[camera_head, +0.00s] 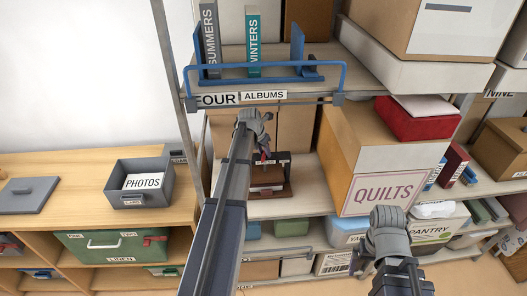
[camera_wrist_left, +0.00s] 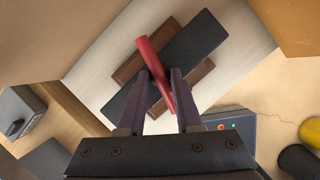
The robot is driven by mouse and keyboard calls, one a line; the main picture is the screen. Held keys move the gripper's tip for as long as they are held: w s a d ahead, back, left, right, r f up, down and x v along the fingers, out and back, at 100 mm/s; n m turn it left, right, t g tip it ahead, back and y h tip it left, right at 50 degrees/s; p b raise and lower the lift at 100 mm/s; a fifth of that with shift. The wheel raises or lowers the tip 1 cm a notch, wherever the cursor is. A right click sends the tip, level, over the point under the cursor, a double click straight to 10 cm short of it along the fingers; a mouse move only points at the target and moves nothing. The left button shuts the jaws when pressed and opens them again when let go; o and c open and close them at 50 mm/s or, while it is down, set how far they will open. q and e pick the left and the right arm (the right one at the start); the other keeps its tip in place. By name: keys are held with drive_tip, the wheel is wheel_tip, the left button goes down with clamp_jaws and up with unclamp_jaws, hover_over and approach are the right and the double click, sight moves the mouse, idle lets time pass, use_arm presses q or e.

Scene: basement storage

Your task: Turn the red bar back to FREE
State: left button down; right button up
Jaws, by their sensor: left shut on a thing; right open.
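The red bar (camera_wrist_left: 154,62) is a slim rod that lies across a dark plate (camera_wrist_left: 192,47) on a brown wooden block (camera_wrist_left: 130,68) in the left wrist view. My left gripper (camera_wrist_left: 161,75) has its two dark fingers on either side of the bar and is shut on it. In the head view my left gripper (camera_head: 265,146) reaches down to the brown block (camera_head: 266,175) on the middle shelf, and the arm hides part of it. No FREE marking is readable. My right arm is at the lower right, and its gripper (camera_head: 359,263) is open, small and dark, apart from the block.
A QUILTS box (camera_head: 382,194) stands right of the block. Above is a shelf with a blue rail (camera_head: 265,82) and the WINTERS album (camera_head: 253,45). At left, a wooden unit (camera_head: 75,165) holds a PHOTOS bin (camera_head: 141,182). The unit's top between lid and bin is clear.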

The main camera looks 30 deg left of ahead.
use_arm(q)
drive_tip(key=shift+d+n+y, duration=0.1)
drive_tip(key=shift+n+y, duration=0.5)
drive_tip(key=shift+n, duration=1.3)
drive_tip(key=c, duration=0.6)
unclamp_jaws()
drive_tip(key=shift+r, duration=0.1)
drive_tip(key=p+v, duration=0.7)
drive_tip(key=shift+s+d+r, duration=0.1)
drive_tip(key=shift+r, duration=0.25)
drive_tip(key=shift+f, duration=0.1)
drive_tip(key=shift+c, duration=0.4)
